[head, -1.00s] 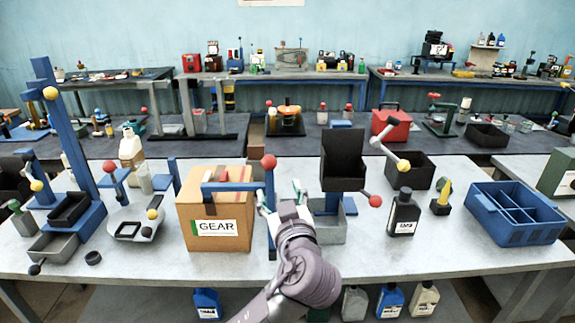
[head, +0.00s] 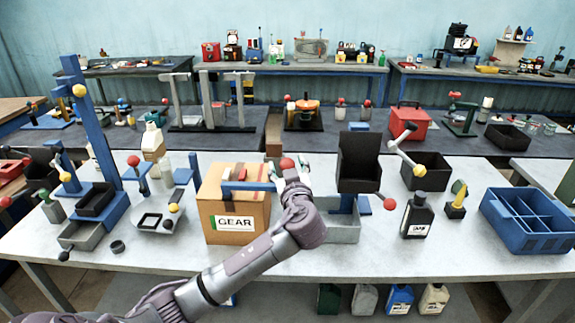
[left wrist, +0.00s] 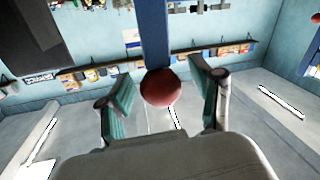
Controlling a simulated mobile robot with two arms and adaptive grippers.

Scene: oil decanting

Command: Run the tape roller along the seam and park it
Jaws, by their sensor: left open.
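A brown cardboard box (head: 233,218) labelled GEAR stands at the front of the table. A blue fixture arm (head: 247,186) reaches across its upper front; I take this as the tape roller's arm. A red ball knob (head: 287,162) shows at the box's upper right. My left gripper (head: 292,171) is at the knob, and my arm hides the fixture's post. In the left wrist view the red knob (left wrist: 160,87) sits between the open green-padded fingers of my left gripper (left wrist: 162,95), with a blue bar behind it. Contact cannot be told. My right gripper is out of view.
A black hopper (head: 359,160) on a blue stand is close right of my gripper. A black bottle (head: 417,216) and a blue divided bin (head: 528,222) stand further right. A tall blue post fixture (head: 97,130) stands left. Bare tabletop lies in front of the box.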

